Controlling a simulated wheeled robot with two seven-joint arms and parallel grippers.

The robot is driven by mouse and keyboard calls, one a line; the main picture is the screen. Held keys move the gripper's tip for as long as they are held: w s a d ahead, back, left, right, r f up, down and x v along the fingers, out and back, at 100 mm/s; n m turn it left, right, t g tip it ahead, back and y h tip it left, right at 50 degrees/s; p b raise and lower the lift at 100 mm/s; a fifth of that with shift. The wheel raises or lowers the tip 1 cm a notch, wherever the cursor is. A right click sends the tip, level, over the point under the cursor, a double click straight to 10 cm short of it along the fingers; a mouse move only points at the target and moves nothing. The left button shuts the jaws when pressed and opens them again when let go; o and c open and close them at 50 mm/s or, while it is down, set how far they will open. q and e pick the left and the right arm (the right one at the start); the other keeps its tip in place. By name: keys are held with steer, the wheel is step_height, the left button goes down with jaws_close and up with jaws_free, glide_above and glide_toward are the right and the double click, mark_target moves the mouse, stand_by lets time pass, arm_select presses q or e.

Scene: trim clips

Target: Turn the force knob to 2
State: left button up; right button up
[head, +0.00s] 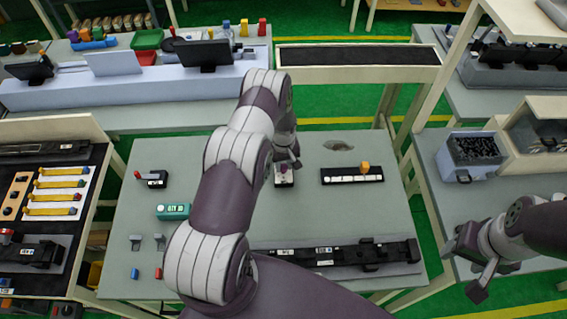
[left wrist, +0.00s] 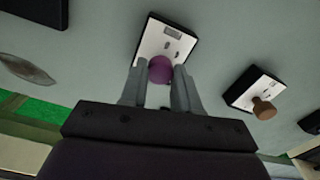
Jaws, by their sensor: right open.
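A small box with a white face (left wrist: 152,42) and a purple knob (left wrist: 160,69) lies under my left gripper. It also shows in the head view (head: 284,181), partly covered by the gripper. In the left wrist view my left gripper (left wrist: 160,76) has a finger on each side of the purple knob, closed up against it. A second box (left wrist: 245,88) with a brown knob (left wrist: 264,108) sits to the right in that view, hidden by my arm in the head view. The markings are too small to read. My right gripper (head: 470,262) is open and empty, off the table's right side.
The grey table (head: 235,143) also holds a black panel with an orange slider (head: 365,167), a red-lever switch (head: 150,178), a teal display (head: 173,211) and a long black rail (head: 340,253). A blue bin (head: 474,155) stands right. Clear tabletop lies right of centre.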

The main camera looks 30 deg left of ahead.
arm_select(q)
steer(key=shift+f+m+b, duration=0.2)
steer(key=shift+m+b, duration=0.2)
steer(key=shift+b, duration=0.45)
steer(key=m+b, duration=0.6)
steer(key=shift+r+m+b, duration=0.1)
steer(key=shift+m+b, duration=0.2)
steer(key=shift+r+m+b, duration=0.1)
steer(key=shift+m+b, duration=0.3)
steer(key=shift+m, duration=0.3)
steer(key=o, duration=1.1)
steer(key=shift+c, duration=0.2)
steer(key=shift+r, duration=0.15)
